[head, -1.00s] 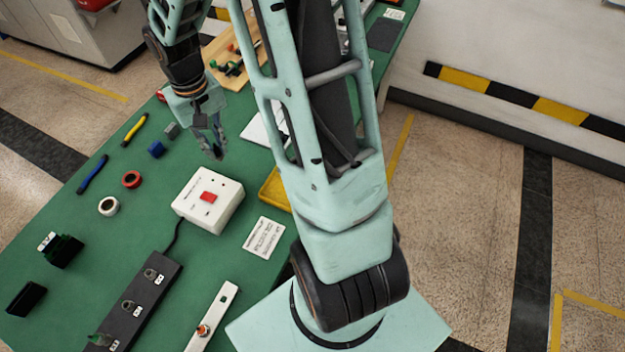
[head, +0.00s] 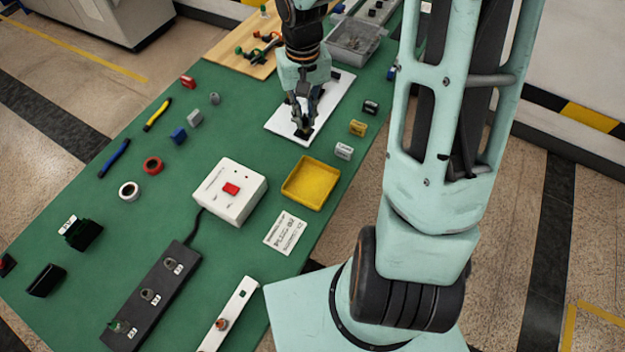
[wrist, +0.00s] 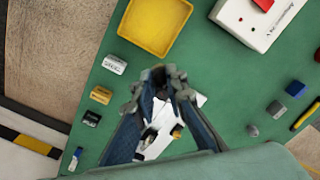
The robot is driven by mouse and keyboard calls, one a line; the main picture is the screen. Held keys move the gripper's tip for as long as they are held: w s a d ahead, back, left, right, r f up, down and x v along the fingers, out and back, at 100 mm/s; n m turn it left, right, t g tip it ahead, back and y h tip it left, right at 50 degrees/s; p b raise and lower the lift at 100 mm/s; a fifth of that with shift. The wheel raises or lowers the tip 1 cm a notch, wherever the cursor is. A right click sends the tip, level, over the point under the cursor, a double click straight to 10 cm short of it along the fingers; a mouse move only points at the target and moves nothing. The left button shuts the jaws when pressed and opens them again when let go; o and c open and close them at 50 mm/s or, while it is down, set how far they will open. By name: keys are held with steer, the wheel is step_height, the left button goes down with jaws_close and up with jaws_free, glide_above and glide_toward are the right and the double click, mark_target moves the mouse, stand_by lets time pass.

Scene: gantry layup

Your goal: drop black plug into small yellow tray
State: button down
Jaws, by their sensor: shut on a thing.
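The small yellow tray (head: 311,182) lies empty on the green table, right of the white box with the red button. It also shows at the top of the wrist view (wrist: 155,24). My gripper (head: 304,128) points down over the white board, behind the tray in the head view. It is shut on a small dark thing between its fingertips (wrist: 159,78), which seems to be the black plug (head: 304,134). The fingers hide most of it, and I cannot tell whether it touches the board.
The white board (head: 337,95) lies under my gripper. Several small blocks, including a yellow one (head: 357,128) and a white one (head: 344,151), stand along the table's right edge. The white button box (head: 230,191) stands left of the tray. A grey bin (head: 355,40) is farther back.

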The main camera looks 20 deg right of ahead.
steer(key=shift+f, duration=0.1)
stand_by(0.3)
steer(key=s+f+b, duration=0.2)
steer(key=f+b, duration=0.2)
steer(key=f, duration=0.1)
steer(key=s+d+f+b, duration=0.1)
steer(key=s+f+b, duration=0.1)
steer(key=f+b, duration=0.3)
steer(key=s+f+b, duration=0.2)
steer(key=f+b, duration=0.2)
steer(key=f, duration=0.1)
steer(key=shift+d+f, duration=0.15)
steer(key=shift+d, duration=0.1)
steer(key=c, duration=1.9)
jaws_free()
